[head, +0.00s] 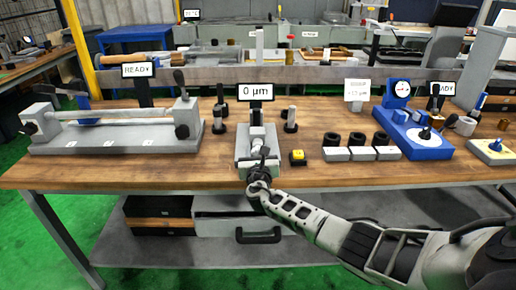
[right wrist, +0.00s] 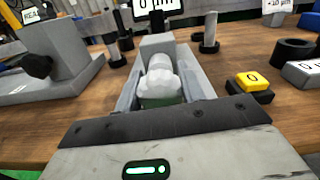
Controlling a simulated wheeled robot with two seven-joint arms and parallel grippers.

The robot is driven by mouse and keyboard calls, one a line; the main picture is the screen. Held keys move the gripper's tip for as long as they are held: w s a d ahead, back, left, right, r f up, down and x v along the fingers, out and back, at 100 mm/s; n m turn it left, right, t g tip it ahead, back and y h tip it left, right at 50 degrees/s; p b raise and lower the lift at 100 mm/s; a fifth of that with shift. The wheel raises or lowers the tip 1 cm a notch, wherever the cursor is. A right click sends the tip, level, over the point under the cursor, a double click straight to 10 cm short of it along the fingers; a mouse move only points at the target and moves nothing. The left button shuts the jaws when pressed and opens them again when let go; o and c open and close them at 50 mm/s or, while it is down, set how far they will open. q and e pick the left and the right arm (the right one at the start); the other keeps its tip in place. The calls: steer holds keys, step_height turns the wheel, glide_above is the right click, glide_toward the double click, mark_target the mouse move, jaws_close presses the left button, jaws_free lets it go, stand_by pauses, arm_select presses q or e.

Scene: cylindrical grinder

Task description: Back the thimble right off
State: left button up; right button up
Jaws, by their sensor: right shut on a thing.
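A grey micrometer stand (head: 243,149) sits at the front middle of the wooden bench, below a display (head: 255,92) that reads 0 µm. My right gripper (head: 262,160) reaches it from the front and is shut on the thimble. In the right wrist view the rounded, pale grey thimble (right wrist: 161,82) lies between the two fingers of my right gripper (right wrist: 163,90). The thimble's lower end is hidden behind the gripper body. My left gripper is not in view.
A yellow button (head: 298,155) stands just right of the stand. Dark rings on labelled blocks (head: 360,153) and a blue dial gauge stand (head: 417,140) are further right. A long grey fixture (head: 115,135) lies on the left. Dark posts (head: 290,122) stand behind.

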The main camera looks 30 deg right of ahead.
steer(key=shift+f+n, duration=0.1)
steer(key=shift+n, duration=0.5)
steer(key=shift+p, duration=0.3)
steer(key=o, duration=1)
steer(key=shift+s, duration=0.1)
steer(key=shift+s+a, duration=0.2)
steer(key=p+v, duration=0.1)
steer(key=v, duration=1.4)
steer(key=shift+s+a+p, duration=0.1)
steer(key=shift+a+p, duration=0.05)
steer(key=shift+p, duration=0.25)
